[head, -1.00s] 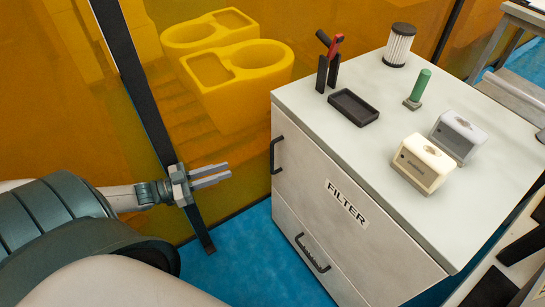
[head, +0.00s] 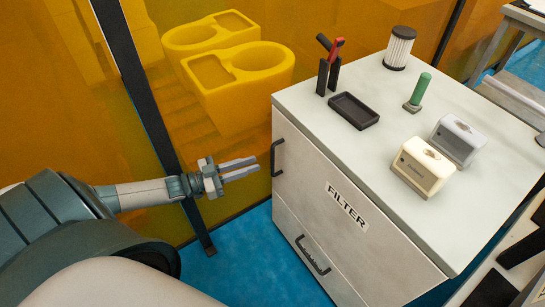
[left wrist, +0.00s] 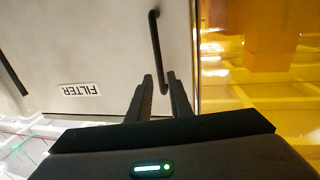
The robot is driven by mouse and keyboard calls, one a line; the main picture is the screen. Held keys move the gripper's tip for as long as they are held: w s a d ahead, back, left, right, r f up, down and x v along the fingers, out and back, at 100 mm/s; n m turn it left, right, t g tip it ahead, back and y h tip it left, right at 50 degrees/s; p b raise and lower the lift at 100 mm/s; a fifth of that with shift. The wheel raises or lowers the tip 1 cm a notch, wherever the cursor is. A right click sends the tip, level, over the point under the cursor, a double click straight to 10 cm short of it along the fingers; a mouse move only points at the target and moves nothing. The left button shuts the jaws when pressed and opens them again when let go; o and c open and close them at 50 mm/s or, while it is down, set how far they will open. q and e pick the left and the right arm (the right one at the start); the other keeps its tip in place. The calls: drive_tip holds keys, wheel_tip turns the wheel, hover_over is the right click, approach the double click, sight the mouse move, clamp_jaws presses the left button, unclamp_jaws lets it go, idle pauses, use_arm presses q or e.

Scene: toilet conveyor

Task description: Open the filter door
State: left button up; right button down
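The filter door (head: 318,190) is the light upper front panel of the cabinet, marked FILTER, and it looks shut. Its black bar handle (head: 277,158) stands upright near the panel's left edge. My left gripper (head: 257,166) is open and empty, fingers pointing at the handle, with a small gap left of it in the head view. In the left wrist view, the label is upside down on the door (left wrist: 100,40). There the handle (left wrist: 153,40) runs down between the two fingertips (left wrist: 159,76); its depth relative to them is unclear. My right gripper is out of view.
A lower front with another black handle (head: 312,256) sits below the door. The cabinet top (head: 340,80) holds a black tray (head: 354,110), a filter cartridge (head: 399,48), a green-handled piece (head: 419,92) and two small boxes. An orange translucent wall (head: 220,120) stands behind my left arm.

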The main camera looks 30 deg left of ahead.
use_arm(q)
hover_over(273, 173)
drive_tip(key=shift+w+a, duration=0.25)
drive_tip(key=shift+w, duration=0.05)
